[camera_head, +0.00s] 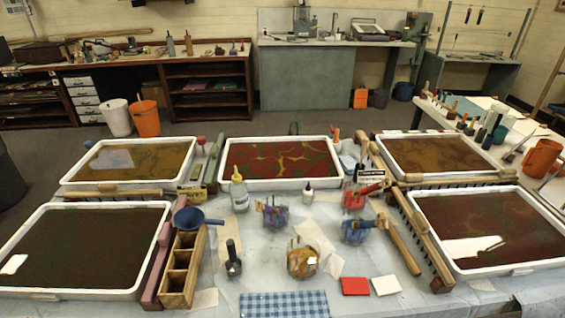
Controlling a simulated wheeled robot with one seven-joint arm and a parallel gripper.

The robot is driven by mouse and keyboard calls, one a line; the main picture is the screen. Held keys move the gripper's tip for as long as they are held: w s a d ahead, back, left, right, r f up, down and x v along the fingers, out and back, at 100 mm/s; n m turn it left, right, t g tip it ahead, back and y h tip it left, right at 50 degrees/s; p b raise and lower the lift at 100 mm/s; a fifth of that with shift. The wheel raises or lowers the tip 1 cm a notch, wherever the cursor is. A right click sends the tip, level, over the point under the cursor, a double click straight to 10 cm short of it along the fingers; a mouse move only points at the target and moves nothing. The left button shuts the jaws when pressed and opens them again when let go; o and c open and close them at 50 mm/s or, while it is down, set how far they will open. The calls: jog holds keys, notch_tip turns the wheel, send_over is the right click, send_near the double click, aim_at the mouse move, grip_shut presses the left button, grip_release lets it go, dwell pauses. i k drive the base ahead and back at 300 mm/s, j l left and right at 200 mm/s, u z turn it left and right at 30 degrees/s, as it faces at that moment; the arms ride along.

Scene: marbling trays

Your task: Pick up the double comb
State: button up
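My gripper is not in view. Several wooden comb-like tools lie among the trays on the covered table. A long comb (426,241) with dark teeth lies along the left side of the front right tray, beside a long wooden handle (398,240). Another toothed comb (462,182) lies between the two right trays. A wooden bar (113,194) lies behind the front left tray, and more wooden tools (374,155) lie left of the back right tray. I cannot tell which of these is the double comb.
White trays of dark liquid stand around the table, including the front left tray (161,206), back middle tray (222,162) and front right tray (449,258). Jars of tools (303,262), a bottle (239,195) and a wooden box (180,282) crowd the middle.

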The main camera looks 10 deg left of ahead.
aim_at(373, 150)
jog(key=i+l+u, duration=0.5)
jog(key=i, duration=0.3)
jog(key=i+l+u, duration=0.5)
jog(key=i+l, duration=0.15)
jog(key=l, duration=0.25)
